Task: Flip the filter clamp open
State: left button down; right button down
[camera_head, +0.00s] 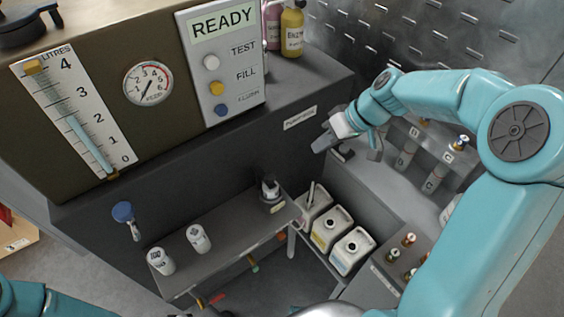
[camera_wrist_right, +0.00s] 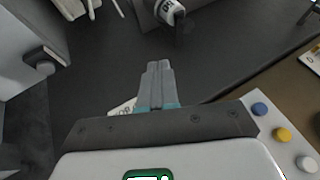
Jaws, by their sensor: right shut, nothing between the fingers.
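No part is clearly marked as the filter clamp. A dark upright fitting with a light cylinder (camera_head: 270,188) stands at the right end of the grey shelf; what looks like its labelled cylinder shows at the top of the wrist view (camera_wrist_right: 170,12). A small black part (camera_head: 342,152) sits on the grey housing just right of my right gripper; a dark block with a round knob also shows at left in the wrist view (camera_wrist_right: 45,66). My right gripper (camera_head: 322,143) is shut and empty, fingers together (camera_wrist_right: 158,68), in front of the dark cabinet front. My left gripper is out of view.
The control panel (camera_head: 222,62) and gauge (camera_head: 148,84) are at upper left. Two white cylinders (camera_head: 199,238) stand on the shelf (camera_head: 235,235). A blue-knobbed lever (camera_head: 123,212) is left of it. White bottles (camera_head: 352,250) and vials (camera_head: 408,240) stand below right.

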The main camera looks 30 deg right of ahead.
jog(key=p, duration=0.2)
send_near(264, 173)
notch_tip(264, 173, down, 3)
jog(key=s, duration=0.1)
jog(key=shift+s+a+f, duration=0.15)
jog(key=shift+a+f, duration=0.05)
jog(key=shift+a, duration=0.1)
dwell(0.4)
